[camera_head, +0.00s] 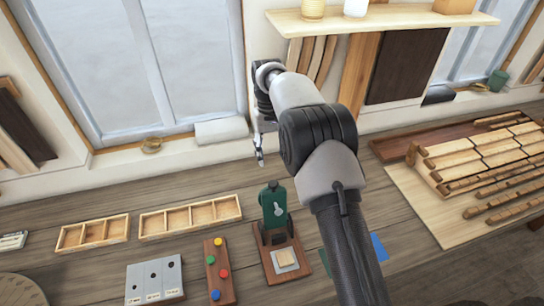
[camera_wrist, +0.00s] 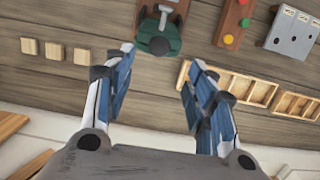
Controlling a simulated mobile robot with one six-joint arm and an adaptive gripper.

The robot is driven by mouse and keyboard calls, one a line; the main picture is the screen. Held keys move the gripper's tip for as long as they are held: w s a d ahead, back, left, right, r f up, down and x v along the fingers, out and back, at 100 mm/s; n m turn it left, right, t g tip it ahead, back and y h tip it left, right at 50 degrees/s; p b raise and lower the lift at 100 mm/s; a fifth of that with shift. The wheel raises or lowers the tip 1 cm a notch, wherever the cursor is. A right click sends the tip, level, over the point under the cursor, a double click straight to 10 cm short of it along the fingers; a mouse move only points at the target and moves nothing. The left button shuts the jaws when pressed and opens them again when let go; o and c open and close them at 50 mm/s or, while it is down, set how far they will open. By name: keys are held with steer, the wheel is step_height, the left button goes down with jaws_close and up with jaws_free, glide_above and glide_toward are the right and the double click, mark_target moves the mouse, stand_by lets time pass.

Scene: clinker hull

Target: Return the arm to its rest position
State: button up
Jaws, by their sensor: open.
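My arm reaches up from the lower right of the head view and bends over the bench. My gripper (camera_head: 259,152) hangs from its far end, above the back of the bench near the window sill, partly hidden by my wrist. In the wrist view my gripper (camera_wrist: 156,68) is open, with its two blue-padded fingers spread wide and nothing between them. A green press-like tool (camera_head: 274,208) on a wooden base stands just in front of it, apart from the gripper. The tool also shows beyond the fingers in the wrist view (camera_wrist: 158,35).
Two divided wooden trays (camera_head: 191,216) (camera_head: 92,233), a board with coloured knobs (camera_head: 219,272) and a grey block with holes (camera_head: 154,281) lie to the left. A slatted wooden hull piece (camera_head: 485,160) lies right. A shelf (camera_head: 385,20) overhangs the back. Three small wooden blocks (camera_wrist: 54,50) show in the wrist view.

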stand_by(0.3)
steer(key=s+d+r+m+t+b, duration=0.1)
steer(key=s+d+r+t+b, duration=0.15)
steer(key=s+d+b, duration=0.35)
steer(key=s+d+r+m+t+b, duration=0.1)
steer(key=s+d+r+b, duration=0.25)
steer(key=s+b, duration=0.55)
steer(key=s+d+f+t+b, duration=0.1)
steer(key=s+d+f+b, duration=0.1)
steer(key=s+f+b, duration=0.4)
steer(key=s+d+f+m+t+b, duration=0.1)
steer(key=s+f+b, duration=0.5)
steer(key=s, duration=1.1)
step_height(320, 180, down, 3)
steer(key=shift+d+f+t, duration=0.2)
steer(key=shift+d+t, duration=0.35)
steer(key=shift+d, duration=0.45)
